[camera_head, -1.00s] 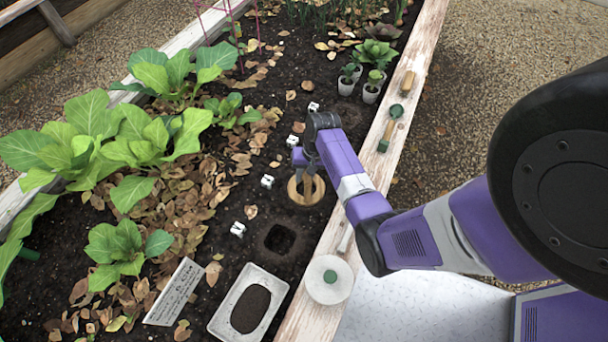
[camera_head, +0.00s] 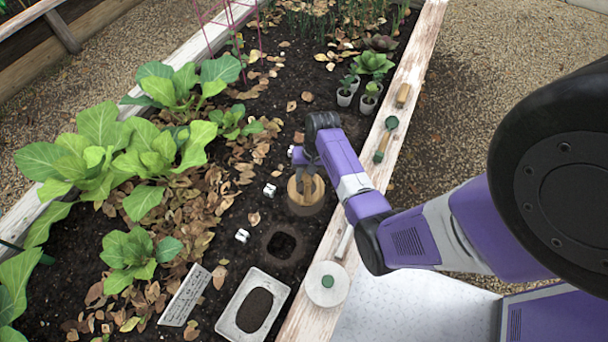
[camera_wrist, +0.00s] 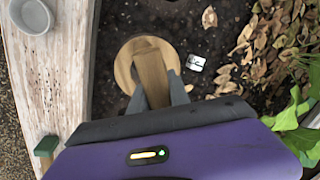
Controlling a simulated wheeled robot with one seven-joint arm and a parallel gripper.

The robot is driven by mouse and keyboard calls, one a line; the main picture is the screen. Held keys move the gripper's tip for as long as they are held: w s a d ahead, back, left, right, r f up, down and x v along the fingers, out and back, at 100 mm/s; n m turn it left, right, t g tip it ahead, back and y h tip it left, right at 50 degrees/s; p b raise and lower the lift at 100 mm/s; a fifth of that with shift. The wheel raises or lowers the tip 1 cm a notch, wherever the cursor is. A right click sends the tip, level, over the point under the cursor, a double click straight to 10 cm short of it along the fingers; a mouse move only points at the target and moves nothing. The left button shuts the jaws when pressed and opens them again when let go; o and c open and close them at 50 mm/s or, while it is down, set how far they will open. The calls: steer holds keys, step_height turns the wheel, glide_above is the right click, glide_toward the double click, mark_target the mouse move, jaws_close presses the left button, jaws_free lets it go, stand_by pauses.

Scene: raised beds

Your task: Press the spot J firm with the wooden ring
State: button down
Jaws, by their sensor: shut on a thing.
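My gripper (camera_head: 308,168) is shut on the upright wooden handle of the wooden ring (camera_head: 306,196). The ring is over the soil near the right board of the bed. The ring seems slightly above the soil, but the gap is hard to judge. In the wrist view, the round wooden ring (camera_wrist: 125,68) lies beyond my fingers, beside a small white marker (camera_wrist: 196,63). Its letter is too small to read, so I cannot tell which spot is J.
A dark open hole (camera_head: 285,245) lies nearer, then a pale tray (camera_head: 228,318) of soil. Potted seedlings (camera_head: 346,97) stand farther back. Leafy plants (camera_head: 150,160) fill the left.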

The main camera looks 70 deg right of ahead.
steer(key=shift+r+p, duration=4.1)
steer(key=shift+r, duration=0.2)
